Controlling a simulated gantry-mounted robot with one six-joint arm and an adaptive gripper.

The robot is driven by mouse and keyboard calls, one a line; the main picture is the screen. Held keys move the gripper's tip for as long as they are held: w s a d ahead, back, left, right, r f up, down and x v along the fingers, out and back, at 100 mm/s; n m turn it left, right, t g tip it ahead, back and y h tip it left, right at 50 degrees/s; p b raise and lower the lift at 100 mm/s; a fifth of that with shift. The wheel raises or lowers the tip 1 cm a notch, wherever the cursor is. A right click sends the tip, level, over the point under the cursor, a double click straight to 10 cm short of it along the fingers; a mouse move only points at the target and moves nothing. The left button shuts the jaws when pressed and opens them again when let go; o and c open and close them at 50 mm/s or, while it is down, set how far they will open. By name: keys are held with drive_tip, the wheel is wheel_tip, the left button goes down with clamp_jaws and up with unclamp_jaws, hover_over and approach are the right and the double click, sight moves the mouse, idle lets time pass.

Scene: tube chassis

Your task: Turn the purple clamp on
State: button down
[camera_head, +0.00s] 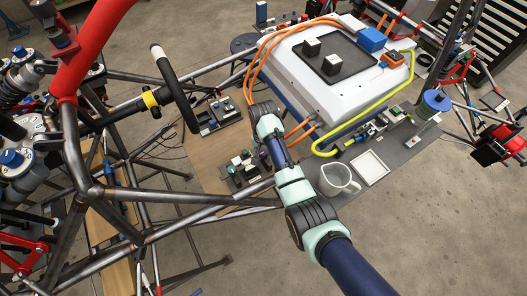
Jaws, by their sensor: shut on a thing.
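I cannot make out the purple clamp for certain. A small fixture with dark blocks and teal and pale parts (243,170) stands on the brown table, just left of my forearm; a small purplish spot shows there.
A white battery box (310,85) with orange cables (255,65) and a yellow hose (385,108) stands behind my arm. A clear jug (338,180) and white tray (370,167) are to its right. Steel chassis tubes (140,236) fill the left.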

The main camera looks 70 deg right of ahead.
drive_tip(key=shift+r, duration=0.1)
drive_tip(key=n+p, duration=0.3)
drive_tip(key=shift+r+n, duration=0.1)
drive_tip(key=shift+n, duration=0.3)
drive_tip(key=n+p, duration=0.2)
drive_tip(key=n, duration=0.2)
drive_tip(key=shift+s+n, duration=0.1)
drive_tip(key=shift+n, duration=0.2)
drive_tip(key=n+p, duration=0.1)
drive_tip(key=n, duration=0.3)
drive_tip(key=shift+d+p, duration=0.1)
drive_tip(key=shift+p, duration=0.2)
drive_tip(key=n, duration=0.5)
drive_tip(key=shift+p, duration=0.3)
drive_tip(key=shift+n, duration=0.3)
drive_tip(key=c, duration=0.8)
unclamp_jaws()
drive_tip(key=shift+c, duration=0.2)
